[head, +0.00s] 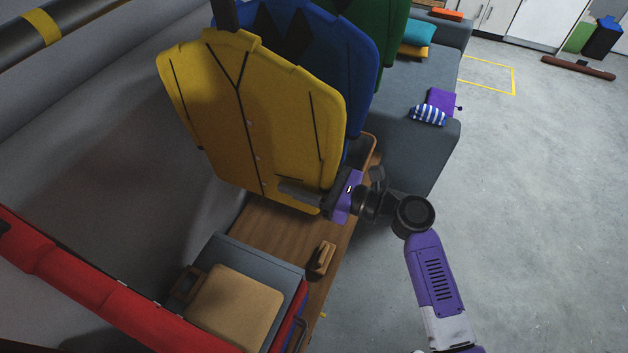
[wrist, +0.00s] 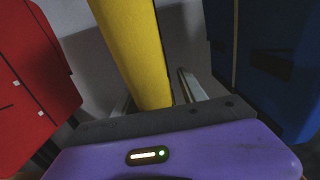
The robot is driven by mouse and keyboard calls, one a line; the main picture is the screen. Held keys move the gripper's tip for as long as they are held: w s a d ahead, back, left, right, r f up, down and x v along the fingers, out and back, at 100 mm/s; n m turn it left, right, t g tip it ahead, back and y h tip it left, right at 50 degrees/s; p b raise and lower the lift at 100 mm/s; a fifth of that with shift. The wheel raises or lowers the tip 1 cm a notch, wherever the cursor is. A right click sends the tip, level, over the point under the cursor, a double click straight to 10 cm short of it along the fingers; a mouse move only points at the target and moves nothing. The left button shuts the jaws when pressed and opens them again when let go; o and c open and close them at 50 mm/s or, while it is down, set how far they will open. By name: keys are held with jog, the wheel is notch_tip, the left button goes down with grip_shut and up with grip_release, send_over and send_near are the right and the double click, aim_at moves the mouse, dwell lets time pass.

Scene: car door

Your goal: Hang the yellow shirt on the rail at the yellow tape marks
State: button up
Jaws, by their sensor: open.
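The yellow shirt (head: 250,120) is upright in the middle of the head view, a stiff flat shape with dark seam lines. A dark post meets its top edge; how it is held there is hidden. My gripper (head: 290,190) is at its lower right edge. In the wrist view, the shirt's yellow edge (wrist: 143,50) stands between the two open fingers (wrist: 160,95), which lie on either side of it. I cannot tell whether they touch it. A dark rail (head: 85,18) with a yellow tape mark (head: 41,27) crosses the upper left; only one mark shows.
A blue shirt (head: 345,55) and a green shirt (head: 390,35) stand close behind the yellow one. Below is a wooden bench (head: 285,232) with a brown brush-like item (head: 321,258). A grey sofa (head: 425,150) and open floor lie right.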

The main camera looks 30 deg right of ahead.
jog(key=shift+x, duration=0.95)
grip_shut()
jog(key=shift+r+p, duration=0.15)
jog(key=shift+p, duration=0.15)
jog(key=shift+r+p, duration=0.25)
jog(key=shift+p, duration=0.1)
jog(key=shift+a, duration=0.1)
